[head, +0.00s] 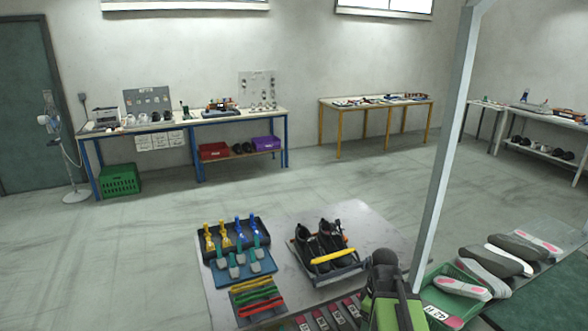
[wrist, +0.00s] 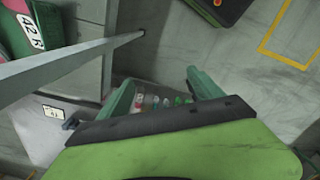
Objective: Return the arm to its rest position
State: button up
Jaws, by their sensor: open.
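My arm (head: 390,290), with a black joint and a green link, shows at the bottom centre-right of the head view, beside the right part of the light worktable (head: 375,225). My gripper (wrist: 162,90) shows in the wrist view with its two green fingers apart. Nothing is held between the fingers. Small red, white and green items (wrist: 165,100) show in the gap, well beyond the fingertips. The fingertips do not show clearly in the head view.
A grey post (head: 447,140) stands right of my arm. A green bin (head: 445,290) with a 42 R label sits beside it, near several shoe soles (head: 510,258). The worktable holds a carrier with black shoes (head: 322,245) and a tool tray (head: 235,238). Open floor lies behind.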

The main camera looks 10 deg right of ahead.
jog(key=a+f+m+b, duration=0.1)
jog(key=a+f+m, duration=0.1)
jog(key=a+m, duration=0.6)
jog(key=a, duration=0.4)
jog(key=shift+s+a+f+m+b, duration=0.35)
jog(key=shift+m+b, duration=0.05)
jog(key=shift+o, duration=0.4)
jog(key=shift+d+m, duration=0.15)
jog(key=shift+m, duration=0.15)
